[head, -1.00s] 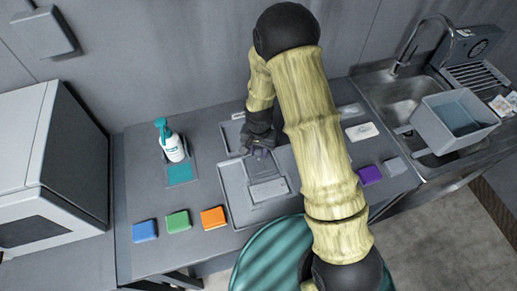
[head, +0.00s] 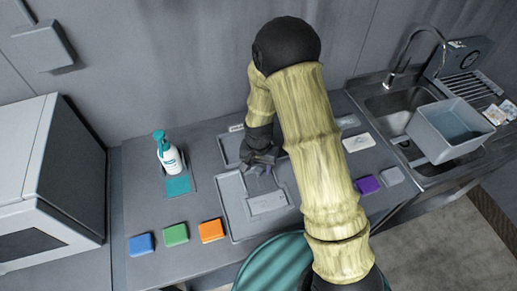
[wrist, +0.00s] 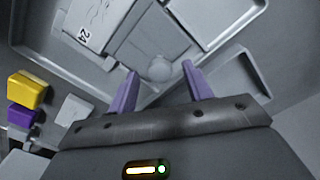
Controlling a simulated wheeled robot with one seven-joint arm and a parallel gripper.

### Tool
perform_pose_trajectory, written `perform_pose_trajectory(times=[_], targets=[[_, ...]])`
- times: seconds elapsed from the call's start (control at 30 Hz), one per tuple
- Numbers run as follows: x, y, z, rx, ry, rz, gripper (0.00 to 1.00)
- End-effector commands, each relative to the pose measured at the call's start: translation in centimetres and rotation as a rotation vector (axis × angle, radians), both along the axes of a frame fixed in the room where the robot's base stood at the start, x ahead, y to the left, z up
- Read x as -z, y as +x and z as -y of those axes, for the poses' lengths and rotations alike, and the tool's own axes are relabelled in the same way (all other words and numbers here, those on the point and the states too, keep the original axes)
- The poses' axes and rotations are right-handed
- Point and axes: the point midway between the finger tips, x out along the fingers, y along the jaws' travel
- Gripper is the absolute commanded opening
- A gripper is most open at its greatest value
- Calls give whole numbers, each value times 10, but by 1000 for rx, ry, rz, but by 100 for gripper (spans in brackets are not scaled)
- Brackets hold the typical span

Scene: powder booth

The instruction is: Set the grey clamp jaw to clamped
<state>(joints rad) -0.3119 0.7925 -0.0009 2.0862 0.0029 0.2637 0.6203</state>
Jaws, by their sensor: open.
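The grey clamp jaw seems to be part of the grey fixture on the bench. In the wrist view it shows as a flat grey block (wrist: 108,28) with a label reading 24 and a small rounded grey knob (wrist: 160,68) beside it. In the head view the fixture (head: 266,203) lies in a grey tray (head: 232,207). My gripper (wrist: 160,70) is open, with its two purple fingers apart and the knob showing between their tips. I cannot tell whether they touch it. In the head view my gripper (head: 262,165) is over the tray's back edge.
Blue (head: 141,244), green (head: 176,234) and orange (head: 211,230) blocks lie left of the tray. A spray bottle (head: 168,156) stands behind them. A purple block (head: 367,185) lies right of my arm, near the sink (head: 392,103). My arm hides part of the bench.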

Motion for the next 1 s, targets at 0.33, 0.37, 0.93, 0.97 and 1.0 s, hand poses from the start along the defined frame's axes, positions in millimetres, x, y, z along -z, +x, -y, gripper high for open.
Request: perform_pose_trajectory(times=[0.33, 0.37, 0.93, 0.97, 1.0], targets=[[-46, 0, -1, -2, 2, 5, 50], [-50, 0, -1, -2, 2, 5, 50], [-150, 0, -1, -2, 2, 4, 50], [-154, 0, -1, -2, 2, 4, 50], [-158, 0, -1, -2, 1, 3, 50]])
